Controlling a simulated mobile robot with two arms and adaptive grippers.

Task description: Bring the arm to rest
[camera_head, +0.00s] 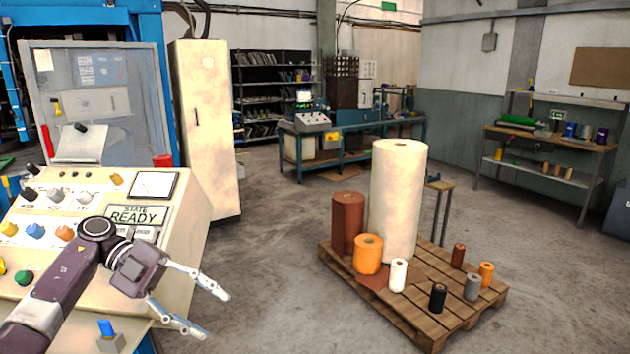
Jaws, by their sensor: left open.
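My left arm comes in from the lower left, in front of a cream control console (185,215). My left gripper (216,315) is open and empty, with its two silver fingers spread and pointing right and down. My right gripper is not in view.
A wooden pallet (430,328) with several rolls, including a tall cream one (397,200), stands to the right. A cream cabinet (205,130) is behind. Floor between console and pallet is clear.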

